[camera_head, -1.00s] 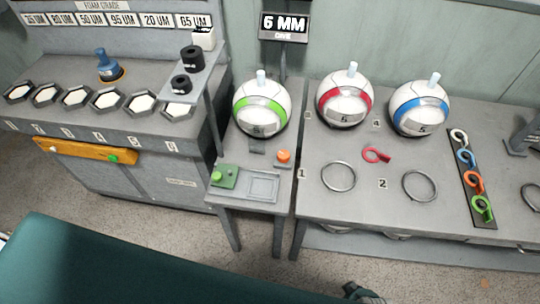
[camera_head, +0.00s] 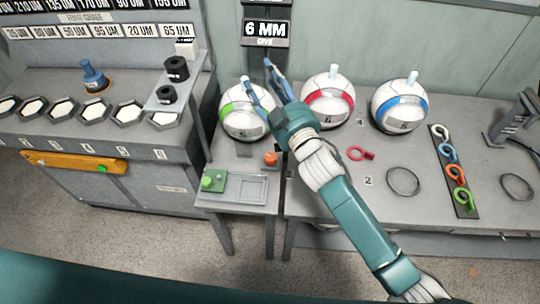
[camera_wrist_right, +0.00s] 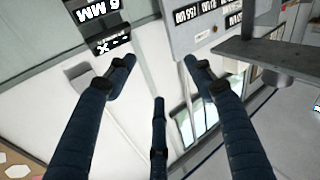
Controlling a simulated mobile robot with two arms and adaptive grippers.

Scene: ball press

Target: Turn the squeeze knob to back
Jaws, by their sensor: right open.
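Which part is the squeeze knob I cannot tell for sure. An orange knob (camera_head: 270,159) stands on the small middle table in the head view, and a green knob (camera_head: 208,182) sits on a green box left of it. Behind them is a white ball with a green band (camera_head: 235,122). My right gripper (camera_head: 257,72) is open and empty, its blue fingers raised in front of the ball's right side and below the sign. In the right wrist view its spread fingers (camera_wrist_right: 165,75) hold nothing, and neither knob shows. My left gripper is out of view.
The 6 MM sign (camera_head: 266,33) hangs just above my right fingers. White balls with a red band (camera_head: 327,107) and a blue band (camera_head: 398,106) stand on the right table. A shelf with black cylinders (camera_head: 177,69) rises at left. A shallow tray (camera_head: 249,190) lies in front.

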